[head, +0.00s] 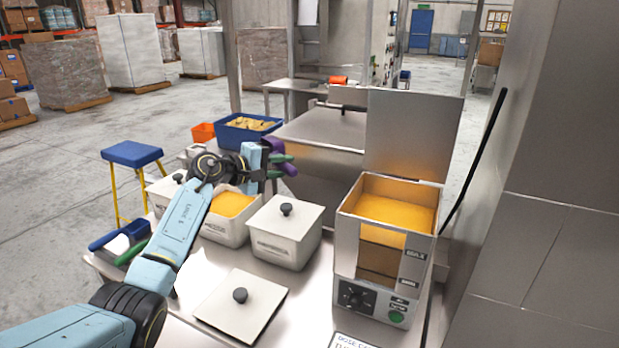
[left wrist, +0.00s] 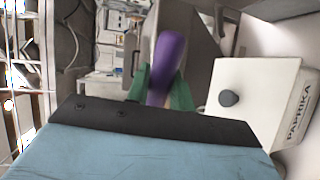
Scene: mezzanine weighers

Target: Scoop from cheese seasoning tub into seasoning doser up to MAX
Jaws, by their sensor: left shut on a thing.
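My left gripper (head: 279,165) has green fingertips and is shut on the purple handle of a scoop (head: 273,144). The handle also shows between the fingertips in the left wrist view (left wrist: 166,62); the scoop's bowl is hidden, so I cannot tell if it holds powder. The gripper is above and behind the row of tubs. The open tub of yellow-orange seasoning (head: 222,231) is below and left of it; its label is unreadable. The steel seasoning doser (head: 345,243), lid up, stands to the right with orange powder (head: 395,210) inside. Its level against MAX is unclear. My right gripper is not in view.
A lidded white tub (head: 284,252) stands between the open tub and the doser. A lidded tub marked PAPRIKA (left wrist: 250,110) shows in the left wrist view. A loose lid (head: 240,318) lies on the front of the table. A blue crate (head: 232,137) stands behind.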

